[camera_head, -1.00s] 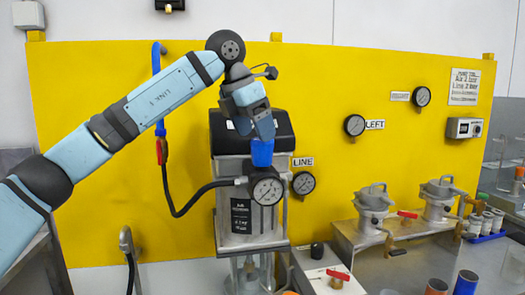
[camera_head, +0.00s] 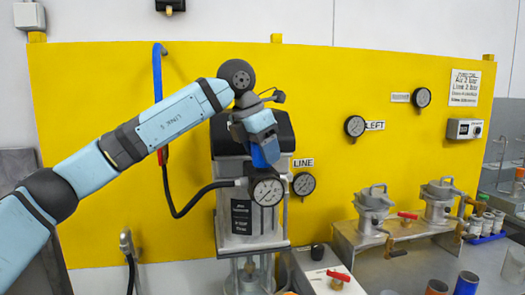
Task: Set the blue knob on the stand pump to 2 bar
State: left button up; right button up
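The stand pump (camera_head: 240,215) is a grey unit with a black top, standing before the yellow panel. Its blue knob (camera_head: 266,154) sits just above a round white gauge (camera_head: 267,191); the needle is too small to read surely. My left gripper (camera_head: 262,145) comes down from above onto the knob, tilted. Its fingers lie against the knob and appear closed on it, hiding its upper part. My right gripper is not in view.
A LINE gauge (camera_head: 304,184) is just right of the pump gauge. A black hose (camera_head: 185,210) loops left of the pump. Two lidded grey pots (camera_head: 373,203) stand on a metal bench at right. A sign (camera_head: 464,88) hangs at upper right.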

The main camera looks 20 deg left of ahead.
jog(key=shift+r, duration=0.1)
pick_arm(q)
jog(key=m+p, duration=0.2)
jog(key=m, duration=0.1)
jog(key=shift+r+g+h, duration=0.1)
jog(key=shift+g+h, duration=0.2)
jog(key=shift+g, duration=0.1)
jog(key=m+g+p, duration=0.1)
jog(key=m, duration=0.1)
jog(key=shift+m+h+p, duration=0.3)
jog(key=shift+h+p, duration=0.1)
jog(key=shift+m, duration=0.5)
jog(key=shift+m+g+p, duration=0.6)
jog(key=shift+m+p, duration=0.3)
jog(key=shift+m, duration=0.3)
jog(key=shift+m+g+p, duration=0.3)
jog(key=shift+m+p, duration=0.15)
jog(key=shift+m, duration=0.95)
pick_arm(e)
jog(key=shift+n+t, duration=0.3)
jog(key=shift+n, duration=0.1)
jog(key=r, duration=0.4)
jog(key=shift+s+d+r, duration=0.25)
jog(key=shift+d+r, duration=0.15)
pick_arm(q)
jog(key=shift+g, duration=0.3)
